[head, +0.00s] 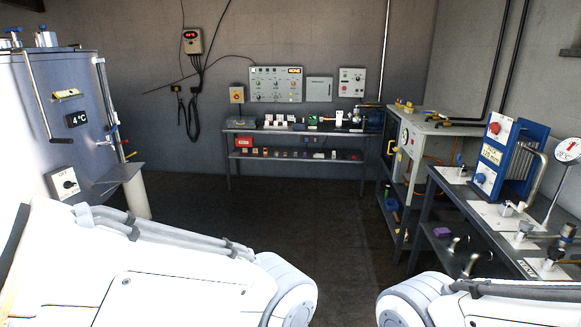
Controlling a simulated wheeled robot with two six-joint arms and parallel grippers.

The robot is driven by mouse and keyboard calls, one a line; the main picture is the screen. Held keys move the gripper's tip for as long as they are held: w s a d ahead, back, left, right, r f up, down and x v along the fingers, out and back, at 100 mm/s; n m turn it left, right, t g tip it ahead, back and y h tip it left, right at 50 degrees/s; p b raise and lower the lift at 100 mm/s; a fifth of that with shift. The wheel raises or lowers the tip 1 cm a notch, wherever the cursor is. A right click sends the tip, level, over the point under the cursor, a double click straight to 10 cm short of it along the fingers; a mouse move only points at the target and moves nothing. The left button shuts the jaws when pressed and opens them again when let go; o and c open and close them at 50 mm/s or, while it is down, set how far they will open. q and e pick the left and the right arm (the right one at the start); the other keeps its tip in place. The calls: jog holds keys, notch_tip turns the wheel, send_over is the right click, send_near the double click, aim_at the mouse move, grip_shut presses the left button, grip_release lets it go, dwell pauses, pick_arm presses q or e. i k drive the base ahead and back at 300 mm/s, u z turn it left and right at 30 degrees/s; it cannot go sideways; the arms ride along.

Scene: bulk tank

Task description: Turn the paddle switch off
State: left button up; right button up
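A white switch plate with a round black rotary knob (66,183) is on the tank's lower front at the left. It appears to be the paddle switch. Small lettering sits around the knob, too small to read surely, and I cannot tell its setting. The grey bulk tank (35,115) carries a "4°C" display (77,119) above the switch. My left arm's white links cross the bottom left, just below the switch, and my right arm's links show at the bottom right. Neither gripper is in view.
Bent metal pipes and a grey ledge (122,172) stand out from the tank's right side. A workbench (230,155) with wall panels stands at the back. A shelf unit (440,128) and a bench with a blue plate cooler (512,160) line the right. The middle floor is clear.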

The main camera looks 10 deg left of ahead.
aim_at(67, 184)
jog(key=i, duration=1.9)
jog(key=u, duration=0.6)
jog(key=i, duration=0.95)
jog(key=u, duration=1.8)
jog(key=i, duration=0.95)
jog(key=u, duration=0.7)
